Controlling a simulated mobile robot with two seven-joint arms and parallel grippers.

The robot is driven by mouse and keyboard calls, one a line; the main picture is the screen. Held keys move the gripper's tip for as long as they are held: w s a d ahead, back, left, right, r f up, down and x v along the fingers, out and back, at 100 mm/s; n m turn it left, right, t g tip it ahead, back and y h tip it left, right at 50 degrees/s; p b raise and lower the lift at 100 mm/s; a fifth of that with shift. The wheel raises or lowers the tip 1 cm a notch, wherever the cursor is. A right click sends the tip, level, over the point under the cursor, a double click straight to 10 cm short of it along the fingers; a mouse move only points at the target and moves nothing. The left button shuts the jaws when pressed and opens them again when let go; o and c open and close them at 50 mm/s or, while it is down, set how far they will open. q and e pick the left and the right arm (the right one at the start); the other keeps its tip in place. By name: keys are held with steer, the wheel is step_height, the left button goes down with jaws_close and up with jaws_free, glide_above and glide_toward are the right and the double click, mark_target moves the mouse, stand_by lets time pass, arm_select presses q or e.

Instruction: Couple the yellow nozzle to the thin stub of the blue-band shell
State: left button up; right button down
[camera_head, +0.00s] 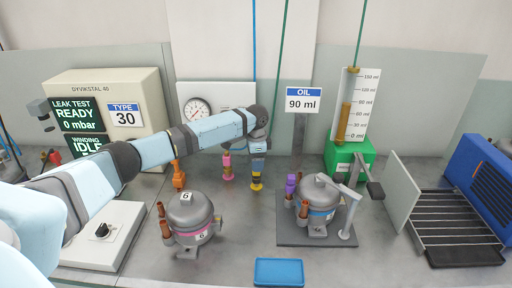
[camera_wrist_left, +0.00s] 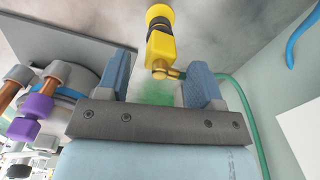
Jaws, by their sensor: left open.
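The yellow nozzle (camera_head: 257,182) stands upright at the back of the bench, with a black band around it. In the left wrist view the yellow nozzle (camera_wrist_left: 160,48) lies ahead of and between the fingers, with a brass fitting at its near end. My left gripper (camera_head: 259,154) is just above it, open; the fingers (camera_wrist_left: 160,82) show no contact with it. The blue-band shell (camera_head: 324,214) stands on a dark plate to the right, with copper stubs on its left side.
A pink nozzle (camera_head: 227,170) and an orange nozzle (camera_head: 178,175) stand left of the yellow one. A pink-band shell (camera_head: 190,213) stands front left. A grey clamp (camera_head: 346,205) is beside the blue-band shell. A blue tray (camera_head: 279,281) lies at the front.

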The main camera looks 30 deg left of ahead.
arm_select(q)
steer(key=shift+f, duration=1.4)
jaws_close()
steer(key=c, duration=0.7)
jaws_free()
steer(key=shift+c, duration=0.2)
jaws_close()
steer(key=shift+r, duration=0.15)
steer(key=shift+r+p, duration=2.2)
steer(key=shift+p, duration=0.55)
